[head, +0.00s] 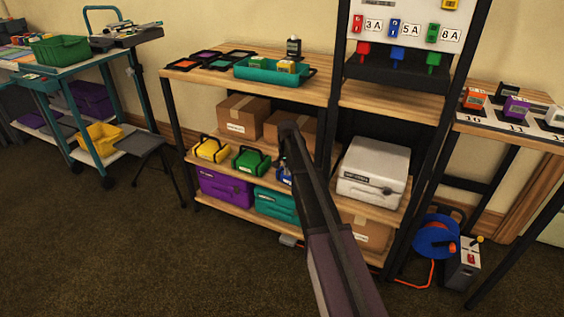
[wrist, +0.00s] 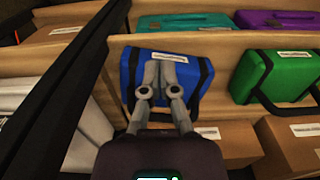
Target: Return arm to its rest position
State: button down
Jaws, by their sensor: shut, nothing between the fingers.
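My gripper (wrist: 163,58) shows in the wrist view with its two grey fingers together and nothing between them. Behind the fingers is a blue case (wrist: 138,75) with black straps and a white label, partly covered by them. I cannot tell whether the fingertips touch it. In the head view my dark arm reaches from the bottom up in front of the middle shelving. The blue case (head: 284,174) shows there only as a small part beside the arm, and the fingers cannot be made out.
A green case (head: 251,161) and a yellow case (head: 211,149) stand left of the arm on the middle shelf. Cardboard boxes (head: 243,115) are behind. A white case (head: 373,171) is to the right. The tabletop above holds a teal tray (head: 258,75). Carpet in front is clear.

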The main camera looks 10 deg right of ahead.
jog(key=s+a+n, duration=0.3)
jog(key=s+n, duration=0.4)
jog(key=s, duration=2.6)
notch_tip(320, 180, up, 38)
jog(key=p, duration=3.7)
jog(key=shift+f+p, duration=0.15)
jog(key=shift+p, duration=0.25)
jog(key=shift+w, duration=0.1)
